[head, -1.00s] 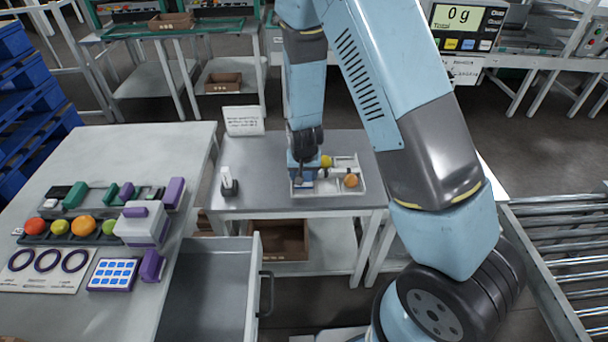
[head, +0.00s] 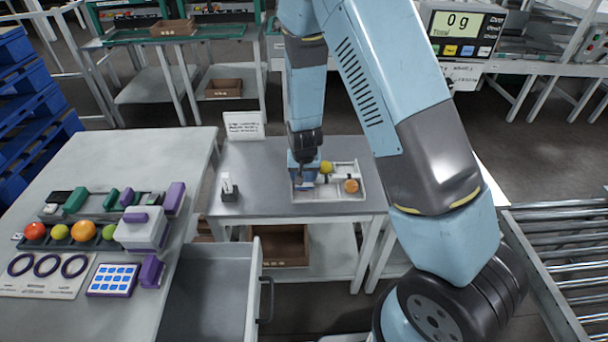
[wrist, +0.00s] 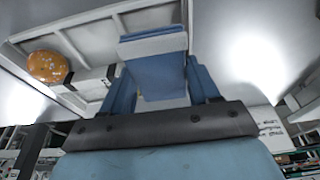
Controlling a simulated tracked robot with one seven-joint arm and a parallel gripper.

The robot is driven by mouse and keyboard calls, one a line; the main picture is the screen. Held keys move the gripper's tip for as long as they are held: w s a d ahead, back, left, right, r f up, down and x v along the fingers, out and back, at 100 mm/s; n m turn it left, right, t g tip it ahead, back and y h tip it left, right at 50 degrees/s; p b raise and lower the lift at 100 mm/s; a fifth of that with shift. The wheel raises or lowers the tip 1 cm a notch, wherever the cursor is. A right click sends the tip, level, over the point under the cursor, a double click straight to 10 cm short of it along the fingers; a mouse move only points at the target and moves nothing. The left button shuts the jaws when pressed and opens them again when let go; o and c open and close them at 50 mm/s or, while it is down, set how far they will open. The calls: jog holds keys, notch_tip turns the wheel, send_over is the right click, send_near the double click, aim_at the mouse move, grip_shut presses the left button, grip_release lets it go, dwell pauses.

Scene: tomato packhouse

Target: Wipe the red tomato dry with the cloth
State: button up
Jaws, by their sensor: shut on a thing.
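A white divided tray (head: 331,195) stands on the grey middle table. An orange tomato (head: 351,186) sits in its right part; the wrist view shows it with pale drops (wrist: 48,66). A yellow tomato (head: 326,167) sits toward the back, close beside my gripper. The one clearly red tomato (head: 34,231) is in a row on the left bench. My gripper (head: 303,177) is over the left part of the tray. In the wrist view its blue fingers are shut on a folded blue-and-white piece, apparently the cloth (wrist: 153,48). I cannot tell whether the cloth touches anything below.
A small dark stand with a white upright piece (head: 229,188) is left of the tray, and a sign (head: 243,125) stands behind. An open drawer (head: 212,290) lies in front. A roller conveyor (head: 570,250) is at the right. The table between stand and tray is clear.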

jog(key=shift+s+f, duration=0.1)
jog(key=shift+s, duration=0.2)
jog(key=shift+s, duration=0.95)
jog(key=shift+w, duration=1.3)
jog(key=shift+s, duration=0.15)
jog(key=shift+s, duration=1.35)
jog(key=shift+f, duration=0.1)
jog(key=shift+w, duration=0.15)
